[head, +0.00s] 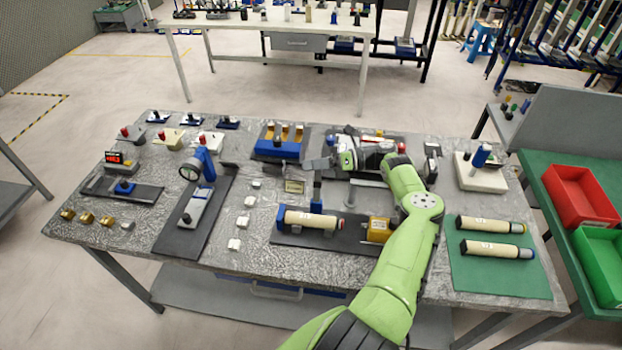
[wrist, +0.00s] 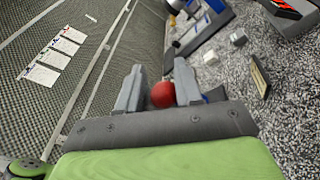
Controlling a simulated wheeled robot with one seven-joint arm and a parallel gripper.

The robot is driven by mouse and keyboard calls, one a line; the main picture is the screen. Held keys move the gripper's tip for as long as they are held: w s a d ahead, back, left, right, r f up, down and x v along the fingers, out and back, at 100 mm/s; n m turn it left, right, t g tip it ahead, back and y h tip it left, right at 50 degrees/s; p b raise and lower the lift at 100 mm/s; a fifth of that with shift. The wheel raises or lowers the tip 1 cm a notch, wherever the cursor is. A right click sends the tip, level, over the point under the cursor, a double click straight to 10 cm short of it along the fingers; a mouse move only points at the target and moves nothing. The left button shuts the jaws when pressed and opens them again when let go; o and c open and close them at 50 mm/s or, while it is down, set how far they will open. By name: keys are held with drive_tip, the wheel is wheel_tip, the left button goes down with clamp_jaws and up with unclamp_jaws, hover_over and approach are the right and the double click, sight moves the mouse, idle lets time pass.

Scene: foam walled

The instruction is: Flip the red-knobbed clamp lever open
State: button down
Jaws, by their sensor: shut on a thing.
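The red knob (wrist: 163,94) of the clamp lever sits between the two grey fingers of my gripper (wrist: 159,80) in the wrist view. The fingers are shut on it. In the head view my gripper (head: 318,164) is above the fixture, with its fingers pointing left, and the knob is not clearly seen there. The lever's exact angle is hidden.
A yellow block (head: 378,230) is at the right of the base plate, near my arm. A blue fixture (head: 278,148) stands behind to the left. Small white blocks (head: 239,231) lie left. Two cream cylinders (head: 491,224) rest on a green mat (head: 500,276) at right.

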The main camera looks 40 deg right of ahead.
drive_tip(key=b, duration=0.2)
drive_tip(key=w+d+f+m+b, duration=0.1)
drive_tip(key=shift+w+d+f+b, duration=0.15)
drive_tip(key=shift+d+b, duration=0.15)
drive_tip(key=shift+b, duration=0.1)
drive_tip(key=c, duration=1.2)
unclamp_jaws()
drive_tip(key=shift+o, duration=1.4)
drive_tip(key=shift+d, duration=0.1)
drive_tip(key=shift+w, duration=0.1)
wheel_tip(320, 180, up, 10)
drive_tip(key=shift+p, duration=0.3)
